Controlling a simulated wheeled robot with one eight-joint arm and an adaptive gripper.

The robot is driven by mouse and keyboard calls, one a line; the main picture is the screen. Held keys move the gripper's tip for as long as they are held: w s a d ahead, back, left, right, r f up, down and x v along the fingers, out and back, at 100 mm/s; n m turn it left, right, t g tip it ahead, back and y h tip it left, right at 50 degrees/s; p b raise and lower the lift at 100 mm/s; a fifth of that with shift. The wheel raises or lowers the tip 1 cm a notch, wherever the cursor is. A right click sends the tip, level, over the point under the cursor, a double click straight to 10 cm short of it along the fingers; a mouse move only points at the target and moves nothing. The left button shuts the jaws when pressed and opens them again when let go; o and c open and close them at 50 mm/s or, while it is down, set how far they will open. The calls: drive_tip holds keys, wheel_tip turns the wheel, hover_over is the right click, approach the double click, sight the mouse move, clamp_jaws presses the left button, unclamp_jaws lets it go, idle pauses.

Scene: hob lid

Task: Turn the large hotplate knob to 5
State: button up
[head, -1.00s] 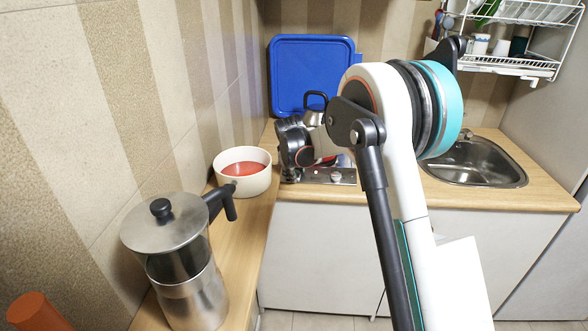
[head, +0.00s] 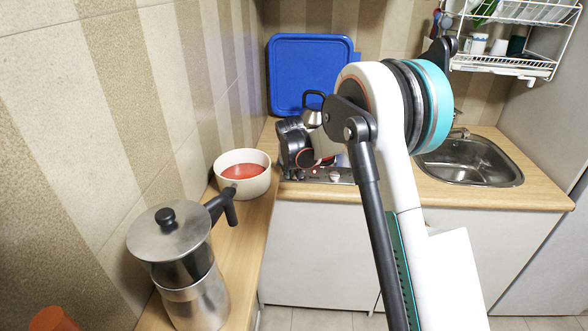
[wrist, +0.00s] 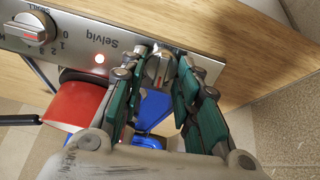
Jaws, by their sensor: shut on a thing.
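The hob's steel front panel (head: 330,175) stands at the far counter, and it fills the top of the wrist view (wrist: 120,52), upside down. My gripper (wrist: 160,62) is shut on a grey knob (wrist: 158,69), with green-padded fingers on both sides of it. The number markings around this knob are hidden by the fingers or too small to read. A second knob (wrist: 28,33) with a printed number scale is at the left of the wrist view, untouched. In the head view my gripper (head: 290,145) is seen partly from behind.
A blue board (head: 310,70) stands upright behind the hob. A kettle (head: 312,116) is near my gripper. A white pot with red contents (head: 243,172) and a steel coffee maker (head: 180,270) stand on the left counter. A sink (head: 470,162) is at the right.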

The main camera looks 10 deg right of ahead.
drive_tip(key=m, duration=0.6)
drive_tip(key=shift+s+d+p, duration=0.1)
drive_tip(key=shift+d+p, duration=0.05)
drive_tip(key=shift+p, duration=0.2)
drive_tip(key=m, duration=0.6)
drive_tip(key=shift+s+d+m, duration=0.1)
drive_tip(key=shift+m, duration=0.3)
drive_tip(key=o, duration=1)
drive_tip(key=v, duration=1.2)
